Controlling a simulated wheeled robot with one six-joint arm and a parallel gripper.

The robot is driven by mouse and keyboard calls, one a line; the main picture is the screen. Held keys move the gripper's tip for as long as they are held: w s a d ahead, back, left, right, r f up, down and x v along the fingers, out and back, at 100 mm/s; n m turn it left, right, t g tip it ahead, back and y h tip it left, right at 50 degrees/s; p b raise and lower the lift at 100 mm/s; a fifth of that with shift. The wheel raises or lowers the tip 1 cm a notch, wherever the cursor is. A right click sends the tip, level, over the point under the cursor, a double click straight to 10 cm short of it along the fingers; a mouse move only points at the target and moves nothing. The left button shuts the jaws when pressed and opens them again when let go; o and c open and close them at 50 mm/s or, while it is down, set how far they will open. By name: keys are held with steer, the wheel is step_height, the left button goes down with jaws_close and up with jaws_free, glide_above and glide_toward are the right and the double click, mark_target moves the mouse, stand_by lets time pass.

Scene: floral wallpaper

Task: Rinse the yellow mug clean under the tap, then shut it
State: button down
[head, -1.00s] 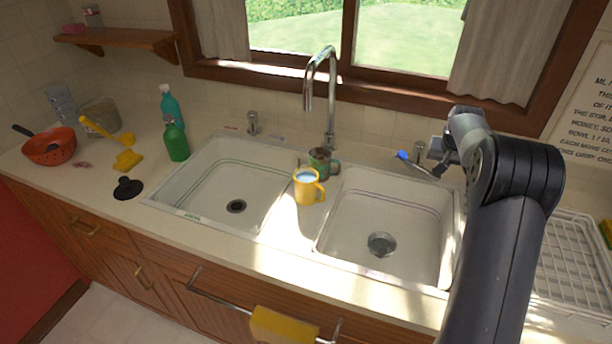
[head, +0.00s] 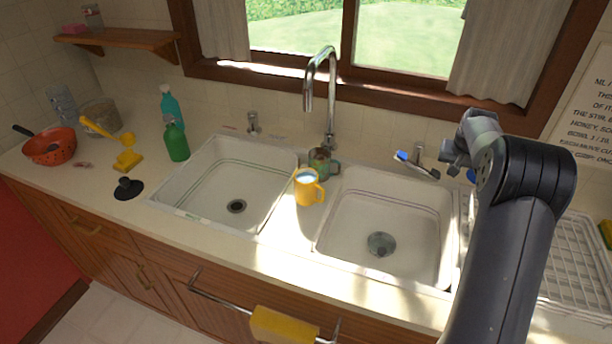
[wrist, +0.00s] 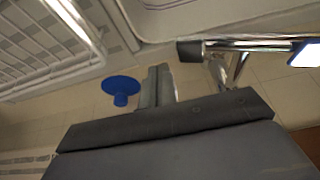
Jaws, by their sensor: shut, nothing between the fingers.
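The yellow mug (head: 307,190) stands upright on the divider between the two sink basins, its handle to the right. Its inside looks pale blue; I cannot tell whether that is liquid. The chrome gooseneck tap (head: 331,95) rises behind it, with no stream visible at its spout. A chrome bar with a blue-and-white end (head: 403,157) lies right of the tap by a chrome post; the bar also shows in the wrist view (wrist: 262,45). My gripper (head: 452,160) is shut and empty, just right of this bar. Its fingers (wrist: 160,87) also show in the wrist view.
A green-brown mug (head: 322,161) stands close behind the yellow one. The left basin (head: 210,185) and right basin (head: 385,215) are empty. A white rack (head: 575,265) is at right. A blue disc-shaped object (wrist: 120,88) lies near my fingers.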

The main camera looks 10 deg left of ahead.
step_height(320, 180, up, 7)
steer(key=p, duration=0.5)
stand_by(0.3)
steer(key=f+b, duration=0.1)
steer(key=f, duration=0.1)
steer(key=a+f+b, duration=0.1)
steer(key=f+b, duration=0.1)
steer(key=a+f+b, duration=0.1)
steer(key=f+b, duration=0.1)
steer(key=f, duration=0.1)
steer(key=shift+w+a, duration=0.15)
steer(key=shift+w, duration=0.05)
stand_by(0.4)
